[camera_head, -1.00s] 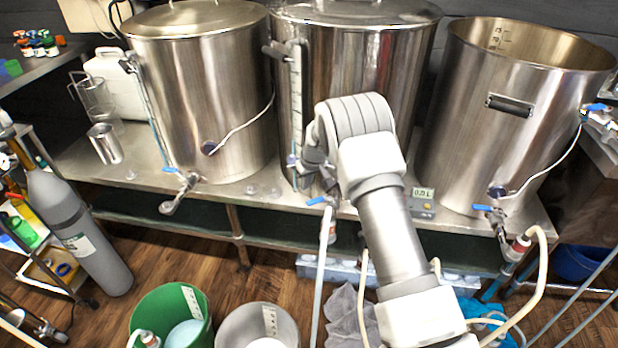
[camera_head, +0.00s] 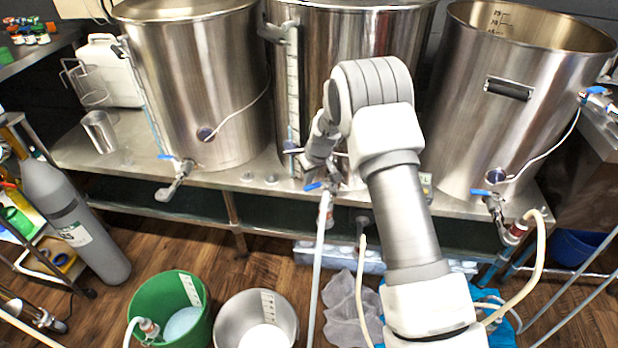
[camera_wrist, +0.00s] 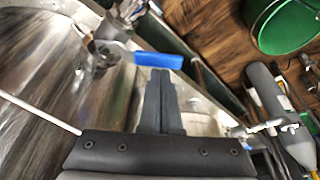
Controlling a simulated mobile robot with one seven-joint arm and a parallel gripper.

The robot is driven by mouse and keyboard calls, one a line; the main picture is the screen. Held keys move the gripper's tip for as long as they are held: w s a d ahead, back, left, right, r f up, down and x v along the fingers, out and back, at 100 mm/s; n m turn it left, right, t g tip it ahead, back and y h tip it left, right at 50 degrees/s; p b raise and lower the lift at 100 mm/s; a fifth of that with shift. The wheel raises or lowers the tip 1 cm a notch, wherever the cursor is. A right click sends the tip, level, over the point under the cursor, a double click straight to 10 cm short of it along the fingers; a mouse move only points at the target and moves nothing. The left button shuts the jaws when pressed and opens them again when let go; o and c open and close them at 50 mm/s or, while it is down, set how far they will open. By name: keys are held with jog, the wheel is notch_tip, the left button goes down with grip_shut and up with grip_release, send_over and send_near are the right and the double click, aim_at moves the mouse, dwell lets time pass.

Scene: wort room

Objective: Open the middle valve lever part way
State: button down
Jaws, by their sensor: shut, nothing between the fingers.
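The middle kettle (camera_head: 335,35) is a large steel vessel with a sight glass on its left side. Its valve lever is a small blue handle (camera_head: 313,186) low at the kettle's front, by the bench edge. In the wrist view the blue lever (camera_wrist: 158,61) lies crosswise just beyond my fingertips. My gripper (camera_wrist: 157,73) is shut and empty, with its dark fingers together. The fingertips overlap the lever's near edge in the picture; I cannot tell whether they touch it. In the head view my wrist hides part of the valve and the fingertips are hard to make out.
Steel kettles stand left (camera_head: 195,90) and right (camera_head: 515,100), each with a blue-handled valve. A pale hose (camera_head: 322,240) hangs below the middle valve. A green bucket (camera_head: 205,325) and a steel pot (camera_head: 222,325) stand on the floor. A grey gas cylinder (camera_head: 75,220) leans at left.

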jog(key=shift+s+d+n+y+b, duration=0.3)
jog(key=shift+s+n+b, duration=0.4)
jog(key=shift+n, duration=0.5)
jog(key=w+p+v, duration=0.1)
jog(key=p+v, duration=0.3)
jog(key=v, duration=1.3)
jog(key=w+a+r+b+x, duration=0.1)
jog(key=w+a+x, duration=0.1)
jog(key=x, duration=1.7)
jog(key=shift+s+d+r+m, duration=0.2)
jog(key=shift+s+d, duration=0.35)
jog(key=shift+s, duration=0.25)
jog(key=shift+s+d+r+m, duration=0.25)
jog(key=shift+s+d, duration=0.25)
jog(key=shift+s, duration=0.3)
